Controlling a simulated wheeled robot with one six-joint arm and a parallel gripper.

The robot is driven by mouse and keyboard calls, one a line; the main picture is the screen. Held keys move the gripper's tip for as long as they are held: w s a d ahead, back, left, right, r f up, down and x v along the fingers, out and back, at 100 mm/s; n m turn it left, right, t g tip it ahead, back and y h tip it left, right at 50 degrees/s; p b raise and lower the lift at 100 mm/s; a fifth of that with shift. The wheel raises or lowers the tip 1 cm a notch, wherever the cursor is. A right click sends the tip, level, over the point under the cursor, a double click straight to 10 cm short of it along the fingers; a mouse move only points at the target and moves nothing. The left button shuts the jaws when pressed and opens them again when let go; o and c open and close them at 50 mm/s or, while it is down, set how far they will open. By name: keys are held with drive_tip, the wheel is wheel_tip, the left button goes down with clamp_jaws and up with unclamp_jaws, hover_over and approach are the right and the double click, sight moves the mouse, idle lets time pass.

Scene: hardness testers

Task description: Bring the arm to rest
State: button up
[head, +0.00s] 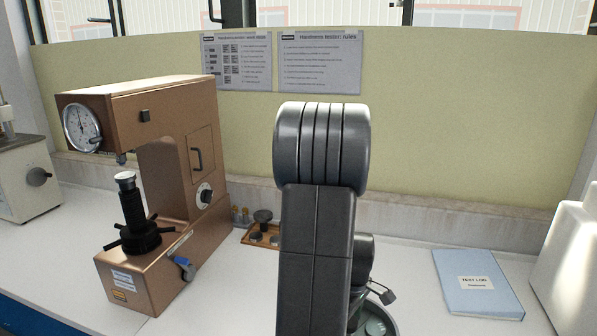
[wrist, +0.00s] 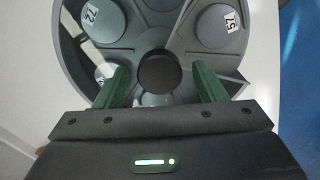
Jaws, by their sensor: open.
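My arm (head: 318,240) stands upright in the middle of the head view, its lower part cut off by the bottom edge. In the wrist view my gripper (wrist: 160,84) has its two green fingers spread apart. A round grey tray (wrist: 70,65) with dividers lies under them. Its dark round centre knob (wrist: 159,72) shows between the fingers, with a gap on each side. How high the fingertips are above the tray I cannot tell. In the head view the tray is mostly hidden behind my arm.
The tray holds numbered discs, including a 72 disc (wrist: 104,18) and a 57 disc (wrist: 219,25). A brown hardness tester (head: 160,190) stands left of my arm. A small wooden stand (head: 262,236) is behind. A blue test log (head: 476,283) lies right, near a white machine (head: 572,260).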

drive_tip(key=m+p, duration=0.1)
drive_tip(key=m, duration=0.3)
drive_tip(key=shift+m, duration=0.3)
drive_tip(key=shift+m+p, duration=0.45)
drive_tip(key=shift+m, duration=1.45)
